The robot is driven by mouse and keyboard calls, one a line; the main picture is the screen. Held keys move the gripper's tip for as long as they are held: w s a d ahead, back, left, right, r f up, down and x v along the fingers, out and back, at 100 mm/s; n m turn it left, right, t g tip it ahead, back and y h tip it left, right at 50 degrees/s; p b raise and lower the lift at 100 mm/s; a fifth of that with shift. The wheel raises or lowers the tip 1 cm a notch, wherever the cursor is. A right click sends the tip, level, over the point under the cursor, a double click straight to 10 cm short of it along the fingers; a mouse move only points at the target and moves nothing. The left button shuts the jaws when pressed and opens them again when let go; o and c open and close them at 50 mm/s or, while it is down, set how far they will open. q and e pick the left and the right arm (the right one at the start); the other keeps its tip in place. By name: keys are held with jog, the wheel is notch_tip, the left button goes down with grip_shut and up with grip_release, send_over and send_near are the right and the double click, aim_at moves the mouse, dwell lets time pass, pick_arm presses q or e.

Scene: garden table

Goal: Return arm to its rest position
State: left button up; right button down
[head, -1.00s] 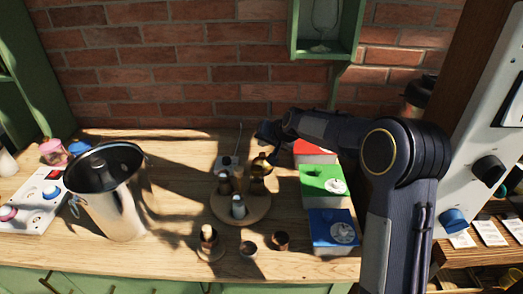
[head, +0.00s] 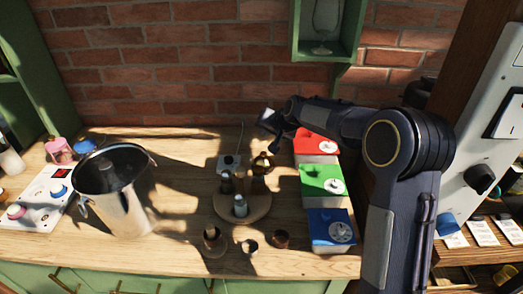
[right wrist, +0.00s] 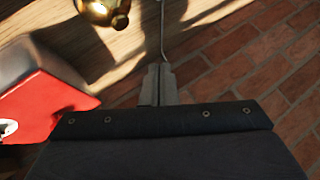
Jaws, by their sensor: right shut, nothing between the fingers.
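My right arm (head: 400,190) comes in from the right side of the head view and bends left over the back of the table. Its gripper (head: 268,135) is above the table near the red box (head: 316,142), behind the brass-coloured vessel (head: 261,166). In the right wrist view the gripper (right wrist: 158,72) has its two fingers together with nothing between them. The red box (right wrist: 45,105) is at the left there, and part of the brass vessel (right wrist: 100,10) is at the top. My left gripper is not in view.
A green box (head: 320,181) and a blue box (head: 331,229) stand in front of the red one. A round wooden stand (head: 243,210) holds small items. A metal bucket (head: 122,195) stands left. A brick wall (head: 190,80) and green shelf (head: 327,52) are behind.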

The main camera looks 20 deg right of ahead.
jog(key=shift+s, duration=0.1)
jog(key=s+d+r, duration=0.2)
jog(key=s+r, duration=0.1)
jog(key=s, duration=0.3)
jog(key=s+d+r, duration=0.1)
jog(key=s+r, duration=0.2)
jog(key=s, duration=0.4)
jog(key=s+a+f+n+g, duration=0.1)
jog(key=s+f, duration=0.2)
jog(key=s, duration=1.2)
jog(key=s+a+f+n+g, duration=0.1)
jog(key=s+f+n+g, duration=0.1)
jog(key=s, duration=1.4)
jog(key=shift+a+f+y, duration=0.25)
jog(key=shift+f+y, duration=0.05)
jog(key=shift+f, duration=0.15)
